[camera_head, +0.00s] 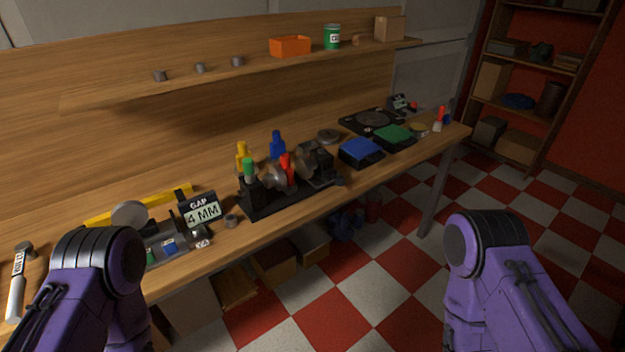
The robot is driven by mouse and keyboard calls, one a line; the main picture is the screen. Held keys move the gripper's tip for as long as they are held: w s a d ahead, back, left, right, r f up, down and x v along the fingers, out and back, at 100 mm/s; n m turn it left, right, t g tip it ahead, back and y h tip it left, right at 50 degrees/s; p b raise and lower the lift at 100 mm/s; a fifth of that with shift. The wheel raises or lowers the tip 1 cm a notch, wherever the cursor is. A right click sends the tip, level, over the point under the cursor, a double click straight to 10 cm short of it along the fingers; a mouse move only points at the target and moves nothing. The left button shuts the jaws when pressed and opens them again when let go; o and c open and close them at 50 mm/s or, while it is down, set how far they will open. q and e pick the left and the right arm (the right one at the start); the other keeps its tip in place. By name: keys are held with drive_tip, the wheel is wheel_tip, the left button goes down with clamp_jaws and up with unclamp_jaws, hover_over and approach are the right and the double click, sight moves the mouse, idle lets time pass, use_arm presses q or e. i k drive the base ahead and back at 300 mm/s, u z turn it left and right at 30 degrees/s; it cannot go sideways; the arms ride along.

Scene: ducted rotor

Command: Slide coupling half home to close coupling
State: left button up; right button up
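The coupling assembly stands on a black base (290,200) in the middle of the workbench. Two grey round parts, which look like the coupling halves (272,180) (303,165), sit in line on it. A red-topped part (286,165) stands between or in front of them, so I cannot tell how far apart they are. Yellow (242,155), green (249,168) and blue (278,145) upright handles stand around the left half. A small display (202,211) left of the base reads "GAP 4 MM". My two purple arms show at the bottom corners; neither gripper is in view.
A hammer-like tool (17,285) lies at the far left. A shelf above the bench holds an orange bin (290,46) and a green can (332,37). The checkered floor (370,270) in front is clear.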

sight(318, 169)
drive_tip(key=u, duration=0.25)
drive_tip(key=k, duration=0.2)
drive_tip(key=z, duration=1.45)
drive_tip(key=i, duration=0.5)
drive_tip(key=u, duration=0.15)
